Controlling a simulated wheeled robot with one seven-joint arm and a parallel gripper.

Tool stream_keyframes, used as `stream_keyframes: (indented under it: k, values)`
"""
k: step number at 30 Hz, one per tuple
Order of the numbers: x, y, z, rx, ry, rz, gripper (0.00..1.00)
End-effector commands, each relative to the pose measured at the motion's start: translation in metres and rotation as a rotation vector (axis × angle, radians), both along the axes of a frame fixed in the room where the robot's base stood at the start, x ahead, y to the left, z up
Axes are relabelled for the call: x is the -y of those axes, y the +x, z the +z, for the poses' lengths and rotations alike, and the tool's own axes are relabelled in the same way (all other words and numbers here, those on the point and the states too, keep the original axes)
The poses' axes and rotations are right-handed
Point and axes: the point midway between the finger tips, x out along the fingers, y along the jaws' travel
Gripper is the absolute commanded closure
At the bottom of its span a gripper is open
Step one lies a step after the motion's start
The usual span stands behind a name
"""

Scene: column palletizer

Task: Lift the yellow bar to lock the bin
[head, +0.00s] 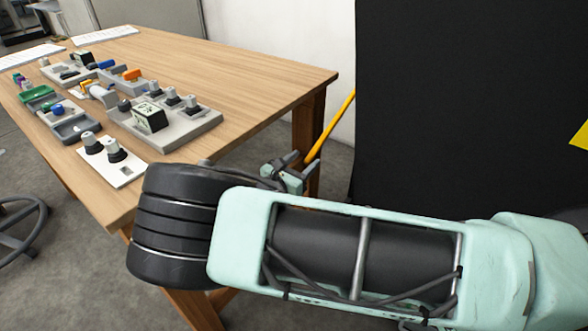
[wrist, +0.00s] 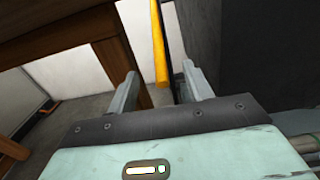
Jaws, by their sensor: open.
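The yellow bar (head: 332,124) is a thin slanted rod by the table's corner, beside a large black surface (head: 440,110), perhaps the bin's side. My gripper (head: 290,170) is at the bar's lower end in the head view, partly hidden by my arm. In the wrist view the bar (wrist: 158,45) comes down from the top, and its lower end appears between the two fingertips (wrist: 160,76). The fingers are apart, with gaps visible on both sides of the bar. Whether the bar is fully between them in depth, I cannot tell.
A wooden table (head: 250,75) with several small devices stands at the left. Its leg (head: 307,120) is close behind my gripper, and also shows in the wrist view (wrist: 112,60). A dark panel (wrist: 265,50) is close on the right there.

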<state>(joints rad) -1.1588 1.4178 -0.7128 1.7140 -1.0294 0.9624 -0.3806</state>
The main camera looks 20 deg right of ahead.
Motion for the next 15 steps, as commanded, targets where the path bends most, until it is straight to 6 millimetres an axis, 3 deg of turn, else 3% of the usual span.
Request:
stream_keyframes:
  k: [15]
  values:
    - [0.044,0.032,0.001,0.001,0.001,-0.001,0.49]
